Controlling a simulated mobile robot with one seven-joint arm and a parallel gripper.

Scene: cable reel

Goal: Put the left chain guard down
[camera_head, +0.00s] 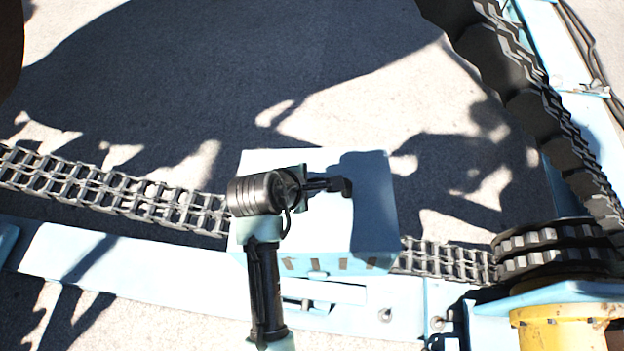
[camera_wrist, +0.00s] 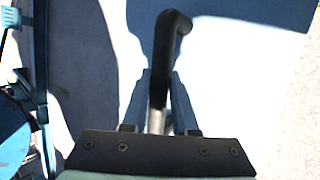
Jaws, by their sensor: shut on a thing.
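The left chain guard (camera_head: 360,225) is a pale blue box with slots along its near side, in the middle of the head view. It covers a stretch of the chain, which comes out on both sides. My gripper (camera_head: 326,184) is over its top and shut on its dark handle (camera_head: 346,187). In the wrist view the bent black handle (camera_wrist: 172,28) runs between the fingers of my gripper (camera_wrist: 160,82), above the guard's pale top (camera_wrist: 225,80). I cannot tell whether the guard rests on the frame or hangs just above it.
The grey double chain (camera_head: 110,190) runs along a light blue beam (camera_head: 150,280) to a toothed sprocket (camera_head: 545,245) beside a yellow motor housing (camera_head: 560,325). A large dark chain (camera_head: 530,100) slants at the upper right. Shadowed, open ground (camera_head: 250,80) lies behind the guard.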

